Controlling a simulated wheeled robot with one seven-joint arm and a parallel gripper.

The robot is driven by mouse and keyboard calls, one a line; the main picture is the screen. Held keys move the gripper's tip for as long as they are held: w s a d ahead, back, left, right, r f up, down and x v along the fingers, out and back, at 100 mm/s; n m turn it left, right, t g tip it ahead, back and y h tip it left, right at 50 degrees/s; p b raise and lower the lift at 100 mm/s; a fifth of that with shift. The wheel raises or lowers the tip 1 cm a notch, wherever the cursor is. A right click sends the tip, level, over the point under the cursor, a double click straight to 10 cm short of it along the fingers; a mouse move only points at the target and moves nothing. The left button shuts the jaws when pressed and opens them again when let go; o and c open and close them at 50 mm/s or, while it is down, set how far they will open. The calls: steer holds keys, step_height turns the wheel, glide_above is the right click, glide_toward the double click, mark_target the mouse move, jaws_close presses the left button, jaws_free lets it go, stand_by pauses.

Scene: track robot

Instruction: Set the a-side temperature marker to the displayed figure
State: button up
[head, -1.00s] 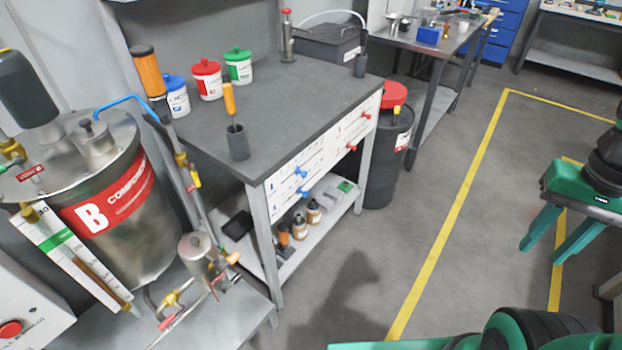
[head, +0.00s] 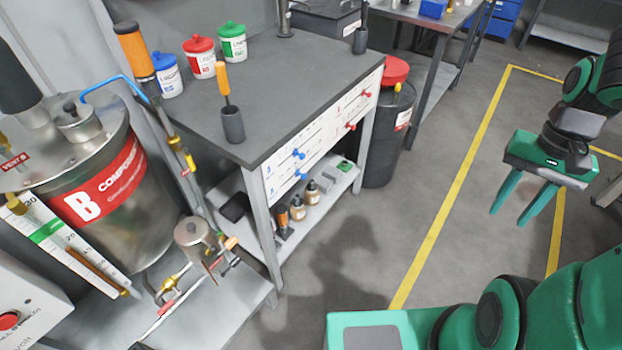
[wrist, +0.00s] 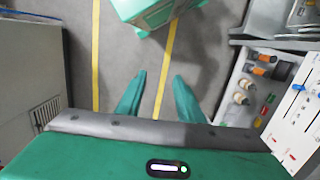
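A white panel (head: 337,125) with printed scales runs along the front edge of the grey bench. It carries blue knobs (head: 299,153) on the left and red knobs (head: 351,125) on the right. Its lettering is too small to read, so I cannot tell which is the a-side marker or the displayed figure. In the wrist view the panel (wrist: 303,115) is at the right edge, with a blue knob (wrist: 298,87) and a red knob (wrist: 290,157). My gripper (head: 513,218) is open and empty, over the floor right of the bench and well apart from the panel.
A steel drum marked B (head: 95,195), with pipes and valves, stands left of the bench. Several lidded tubs (head: 201,60) and a grey cup (head: 232,125) with an orange-handled tool stand on top. A dark bin (head: 392,140) stands behind. The yellow-lined floor (head: 440,215) is clear.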

steer(key=w+a+f+m+y, duration=0.1)
steer(key=w+a+f, duration=0.15)
steer(key=f, duration=0.25)
steer(key=w+a+f+g+y, duration=0.1)
steer(key=w+f, duration=0.2)
steer(key=f, duration=0.1)
steer(key=w+a+f+m+y, duration=0.1)
steer(key=w+a+f, duration=0.1)
steer(key=f, duration=0.3)
steer(key=m+t+y, duration=1.1)
steer(key=m+y, duration=0.1)
steer(key=m, duration=0.7)
glide_toward(305, 177)
steer(key=x, duration=0.8)
steer(key=shift+w, duration=0.25)
steer(key=shift+f, duration=0.1)
steer(key=shift+a, duration=0.1)
jaws_close()
